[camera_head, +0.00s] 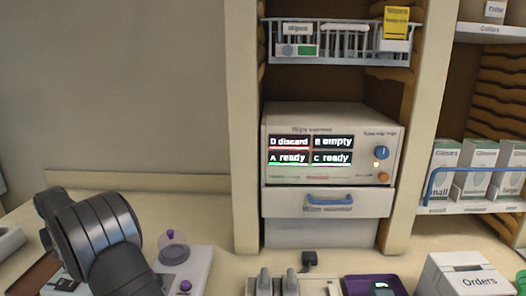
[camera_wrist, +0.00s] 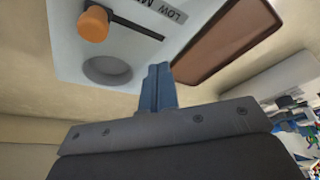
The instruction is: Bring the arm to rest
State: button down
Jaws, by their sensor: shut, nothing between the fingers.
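My gripper (camera_wrist: 158,88) shows in the wrist view, its two blue fingers pressed together with nothing between them. Beyond the fingertips in that view is a pale panel (camera_wrist: 75,50) with an orange knob, a slot, a round recess and a label that begins "LOW". In the head view my dark arm reaches in at the lower left; the gripper itself cannot be made out there.
A white dispenser (camera_head: 290,118) with a lit display reads "D discard", "E empty", "A ready", "C ready". Its drawer front (camera_head: 376,204) has a blue handle. A purple tray (camera_head: 352,284) and an "Orders" box (camera_head: 462,262) stand at lower right. A brown tray (camera_wrist: 225,40) lies beside the panel.

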jog(key=shift+w+d+r, duration=0.1)
jog(key=shift+d, duration=0.3)
jog(key=w+d+r, duration=0.2)
jog(key=d, duration=0.1)
jog(key=shift+d+r, duration=0.1)
jog(key=shift+r, duration=0.1)
jog(key=v, duration=0.8)
jog(key=x, duration=0.9)
jog(key=s+a, duration=0.1)
jog(key=a+f, duration=0.1)
jog(key=s+a+f, duration=0.1)
jog(key=shift+s+a, duration=0.35)
jog(key=w+a, duration=0.3)
jog(key=shift+a+r, duration=0.1)
jog(key=shift+r, duration=0.3)
jog(key=s+d+r+m, duration=0.4)
jog(key=d+r, duration=0.1)
jog(key=r, duration=0.2)
jog(key=s+d+r+m+y, duration=0.1)
jog(key=s+d+r+m, duration=0.3)
jog(key=r, duration=0.4)
jog(key=shift+d+m, duration=0.7)
jog(key=shift+d, duration=0.1)
